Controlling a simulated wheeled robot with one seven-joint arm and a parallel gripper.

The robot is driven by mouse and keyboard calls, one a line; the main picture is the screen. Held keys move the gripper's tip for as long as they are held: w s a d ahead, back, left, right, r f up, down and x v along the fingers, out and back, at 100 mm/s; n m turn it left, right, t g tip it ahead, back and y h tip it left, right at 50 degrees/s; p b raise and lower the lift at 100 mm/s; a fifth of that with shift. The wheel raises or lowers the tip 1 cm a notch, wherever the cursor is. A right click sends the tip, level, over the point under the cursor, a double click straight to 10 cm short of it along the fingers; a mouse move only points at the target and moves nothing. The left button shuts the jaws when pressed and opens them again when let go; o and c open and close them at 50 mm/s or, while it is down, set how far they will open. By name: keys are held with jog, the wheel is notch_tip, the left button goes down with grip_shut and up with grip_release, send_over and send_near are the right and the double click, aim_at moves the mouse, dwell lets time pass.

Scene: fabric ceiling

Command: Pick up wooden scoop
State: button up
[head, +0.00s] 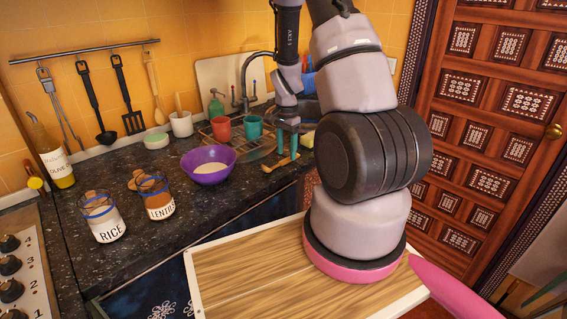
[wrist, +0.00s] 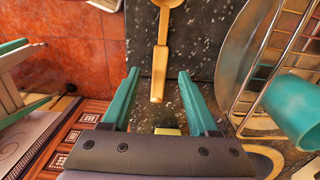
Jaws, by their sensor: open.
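The wooden scoop (head: 279,163) lies on the dark speckled counter near its right front edge, in front of the sink. In the wrist view, its light handle (wrist: 160,62) runs down the picture and ends between the two fingers; its bowl is partly cut off at the top. My gripper (head: 288,143) is above the scoop, pointing down. In the wrist view, its teal fingers (wrist: 158,74) are apart, one on each side of the handle, with nothing held. I cannot tell how high the fingertips are above the handle.
A wire dish rack (wrist: 270,60) and a teal cup (wrist: 295,110) are close on the right in the wrist view. A purple bowl (head: 208,174), a red cup (head: 221,128) and jars of lentils (head: 158,205) and rice (head: 104,226) stand to the left. The counter edge is close by.

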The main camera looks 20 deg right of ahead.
notch_tip(320, 180, down, 2)
grip_shut()
jog(key=shift+r, duration=0.15)
